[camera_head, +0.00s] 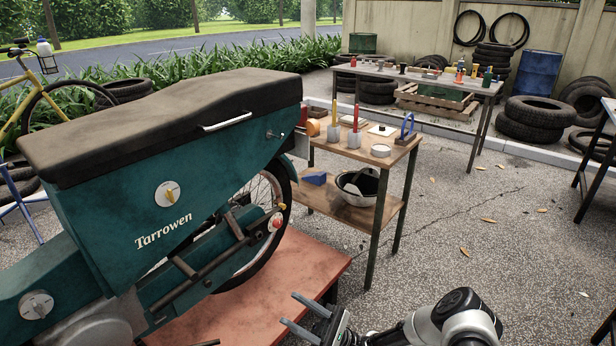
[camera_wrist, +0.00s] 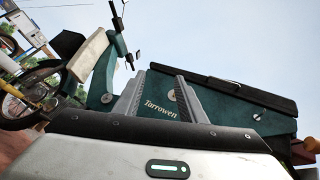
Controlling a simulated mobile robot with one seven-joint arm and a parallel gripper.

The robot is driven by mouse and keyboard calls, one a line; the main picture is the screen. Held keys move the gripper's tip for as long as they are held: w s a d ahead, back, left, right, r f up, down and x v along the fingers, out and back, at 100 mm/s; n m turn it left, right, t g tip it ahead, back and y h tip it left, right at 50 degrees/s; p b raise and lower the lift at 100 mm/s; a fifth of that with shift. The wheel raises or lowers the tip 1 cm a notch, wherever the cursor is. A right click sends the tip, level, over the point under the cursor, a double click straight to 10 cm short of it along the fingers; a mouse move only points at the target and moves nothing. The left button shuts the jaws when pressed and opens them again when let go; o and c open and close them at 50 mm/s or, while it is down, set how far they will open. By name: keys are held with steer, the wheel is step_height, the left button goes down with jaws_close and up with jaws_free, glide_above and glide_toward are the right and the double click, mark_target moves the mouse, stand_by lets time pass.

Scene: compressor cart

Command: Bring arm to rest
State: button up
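My gripper (camera_head: 304,317) is at the bottom middle of the head view, in front of the red-brown platform. Its two fingers are apart with nothing between them. In the wrist view my gripper's fingers (camera_wrist: 162,98) point up toward the green Tarrowen vehicle, spread and empty. My arm comes in from the lower right of the head view. The green vehicle body (camera_head: 190,215) with its black seat fills the left of the head view. It also shows in the wrist view (camera_wrist: 235,112), behind the fingers. The fingers appear clear of the vehicle, though the exact distance is hard to tell.
The red-brown platform (camera_head: 325,262) lies just beyond my gripper. A small wooden shelf table (camera_head: 345,210) with cups, tools and a bowl (camera_head: 362,190) stands behind it. A long table (camera_head: 420,77) and stacked tyres (camera_head: 530,120) are farther back. The paved ground at right is open.

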steer(key=s+r+n+g+h, duration=0.75)
steer(key=r+h, duration=0.25)
steer(key=h, duration=0.7)
steer(key=s+d+r+n+t+h, duration=0.1)
steer(key=s+d+r+t+h, duration=0.35)
steer(key=d+r+t, duration=0.35)
steer(key=s+d+r+n+t+h, duration=0.1)
steer(key=s+d+r+t+h, duration=0.3)
steer(key=d+r+t+h, duration=0.35)
step_height(320, 180, up, 28)
steer(key=y+p, duration=0.1)
steer(key=p, duration=2.6)
steer(key=shift+w+d+r+t+p, duration=0.2)
steer(key=shift+d+t+p, duration=0.1)
steer(key=shift+d, duration=0.1)
